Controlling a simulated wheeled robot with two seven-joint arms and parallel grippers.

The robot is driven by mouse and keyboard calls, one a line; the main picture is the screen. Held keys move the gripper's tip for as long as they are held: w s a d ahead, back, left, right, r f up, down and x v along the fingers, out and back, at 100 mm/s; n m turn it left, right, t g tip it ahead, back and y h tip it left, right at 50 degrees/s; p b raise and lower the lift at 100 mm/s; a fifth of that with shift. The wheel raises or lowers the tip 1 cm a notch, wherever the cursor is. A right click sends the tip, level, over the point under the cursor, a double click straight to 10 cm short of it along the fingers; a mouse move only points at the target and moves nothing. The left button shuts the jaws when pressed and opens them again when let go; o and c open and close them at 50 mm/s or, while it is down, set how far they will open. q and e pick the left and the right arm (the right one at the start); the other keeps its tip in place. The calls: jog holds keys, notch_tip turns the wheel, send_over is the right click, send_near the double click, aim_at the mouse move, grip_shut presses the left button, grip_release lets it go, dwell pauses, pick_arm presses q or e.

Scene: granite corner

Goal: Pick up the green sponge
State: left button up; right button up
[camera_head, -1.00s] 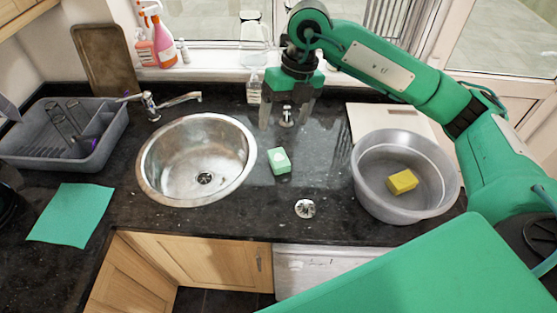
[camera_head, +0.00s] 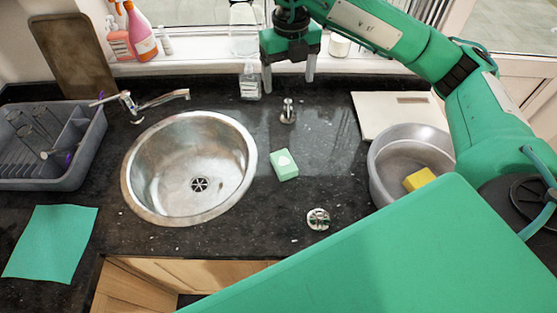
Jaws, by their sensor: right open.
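The green sponge (camera_head: 284,165) lies flat on the dark granite counter, to the right of the round sink. It has a pale patch on its top. My right gripper (camera_head: 289,82) is open and empty, its two fingers pointing down. It is beyond the sponge in the picture, near the window sill and above the back of the counter. It is clear of the sponge. My left gripper is out of the frame.
The metal sink (camera_head: 190,170) is left of the sponge. A small tap (camera_head: 288,112) stands behind it. A grey basin (camera_head: 385,155) holding a yellow sponge (camera_head: 419,179) is at the right. A clear bottle (camera_head: 250,82) stands at the back. A drain cap (camera_head: 318,219) lies in front.

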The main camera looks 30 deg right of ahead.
notch_tip(320, 180, down, 2)
jog(key=b, duration=1.8)
send_near(284, 161)
jog(key=f+p, duration=0.1)
jog(key=f, duration=0.4)
jog(key=shift+d, duration=0.2)
jog(key=shift+s+a+f+p, duration=0.1)
jog(key=shift+f+p, duration=0.25)
jog(key=shift+f, duration=0.05)
notch_tip(284, 161, down, 4)
jog(key=shift+a+r+p, duration=0.15)
jog(key=shift+r+p, duration=0.05)
jog(key=shift+p, duration=0.4)
jog(key=shift+f, duration=0.45)
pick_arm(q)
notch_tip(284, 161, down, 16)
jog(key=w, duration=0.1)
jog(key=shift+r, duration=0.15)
pick_arm(e)
jog(key=c, duration=1.1)
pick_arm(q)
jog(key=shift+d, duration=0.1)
pick_arm(e)
jog(key=shift+r, duration=0.15)
